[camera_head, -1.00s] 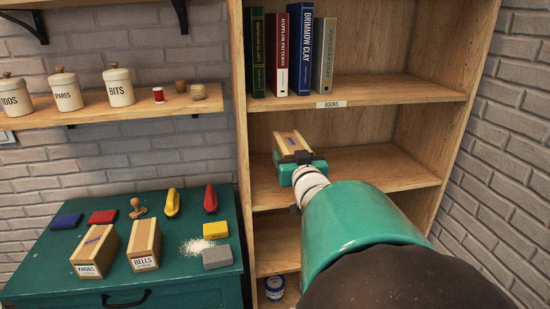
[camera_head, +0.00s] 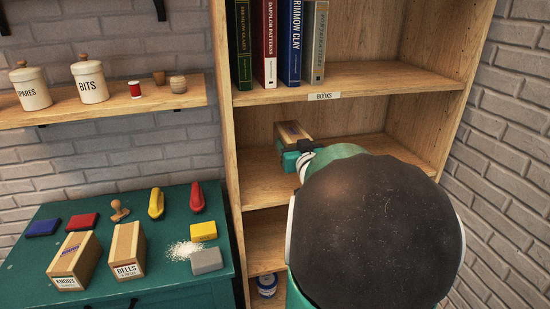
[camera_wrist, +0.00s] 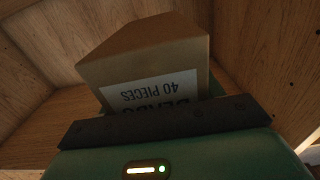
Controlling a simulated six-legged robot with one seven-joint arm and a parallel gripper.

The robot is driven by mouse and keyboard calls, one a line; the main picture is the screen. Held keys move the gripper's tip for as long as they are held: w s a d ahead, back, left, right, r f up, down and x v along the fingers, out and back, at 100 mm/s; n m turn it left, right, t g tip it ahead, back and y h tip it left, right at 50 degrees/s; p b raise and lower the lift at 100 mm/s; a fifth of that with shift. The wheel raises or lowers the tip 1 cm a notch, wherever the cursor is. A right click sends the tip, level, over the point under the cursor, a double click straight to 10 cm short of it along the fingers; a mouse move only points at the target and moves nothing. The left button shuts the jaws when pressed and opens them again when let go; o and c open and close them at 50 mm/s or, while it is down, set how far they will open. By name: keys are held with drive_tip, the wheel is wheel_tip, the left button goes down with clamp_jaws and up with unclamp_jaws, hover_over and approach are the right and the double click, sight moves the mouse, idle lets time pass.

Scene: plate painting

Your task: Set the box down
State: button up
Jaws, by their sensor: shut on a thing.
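The box (camera_head: 292,132) is a tan carton with a dark top label, inside the middle compartment of the wooden bookcase (camera_head: 262,180). My arm hides part of the shelf.
Several books (camera_head: 291,42) stand on the shelf above, over a "BOOKS" label (camera_head: 324,96). A green cabinet (camera_head: 165,285) at left holds two boxes, KNOBS (camera_head: 76,262) and BELLS (camera_head: 127,250). A small tub (camera_head: 267,286) stands low in the bookcase. The middle shelf's right side looks free.

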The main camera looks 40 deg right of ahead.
drive_tip(key=d+f, duration=0.6)
drive_tip(key=d, duration=0.1)
drive_tip(key=shift+w+f, duration=0.3)
drive_tip(key=shift+f, duration=0.05)
drive_tip(key=shift+d+f, duration=0.15)
drive_tip(key=shift+f, duration=1.55)
drive_tip(key=o, duration=1.4)
drive_tip(key=shift+f, duration=0.2)
drive_tip(key=shift+r, duration=0.1)
